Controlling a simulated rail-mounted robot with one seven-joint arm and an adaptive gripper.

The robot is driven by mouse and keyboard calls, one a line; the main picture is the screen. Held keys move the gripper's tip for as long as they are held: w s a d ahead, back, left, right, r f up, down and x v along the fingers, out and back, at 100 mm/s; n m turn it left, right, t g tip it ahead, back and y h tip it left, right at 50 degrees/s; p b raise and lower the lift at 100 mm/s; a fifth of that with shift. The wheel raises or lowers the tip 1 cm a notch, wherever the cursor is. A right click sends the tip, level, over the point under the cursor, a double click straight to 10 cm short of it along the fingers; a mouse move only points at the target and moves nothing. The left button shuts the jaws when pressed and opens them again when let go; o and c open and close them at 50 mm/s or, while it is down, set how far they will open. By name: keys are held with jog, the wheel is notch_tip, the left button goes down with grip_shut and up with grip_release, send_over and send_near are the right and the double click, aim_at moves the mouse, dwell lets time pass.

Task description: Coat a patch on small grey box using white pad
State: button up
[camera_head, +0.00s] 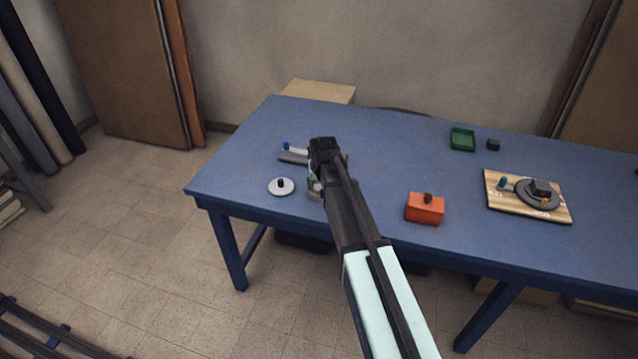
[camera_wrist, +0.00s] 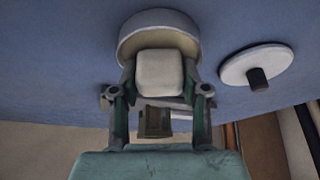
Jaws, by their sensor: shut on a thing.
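My gripper (camera_head: 315,178) points down over the front left of the blue table. In the wrist view, which is upside down, its fingers are shut on a white pad (camera_wrist: 160,73), a rounded block. The pad is right at a round grey-white pot (camera_wrist: 128,36); I cannot tell whether they touch. The pot is mostly hidden by my gripper in the head view. A small dark grey box (camera_head: 493,144) sits at the back right. A larger dark block (camera_head: 541,187) rests on a grey disc (camera_head: 524,194) on a wooden board (camera_head: 501,207). I cannot tell which block is the task's box.
A white disc with a black knob (camera_head: 281,187) lies left of my gripper. An orange box (camera_head: 425,209) with a dark knob and a green tray (camera_head: 462,139) stand to the right. Table surface between them is clear.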

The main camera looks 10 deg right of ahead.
jog(key=shift+r+p, duration=1.95)
jog(key=shift+r, duration=1.55)
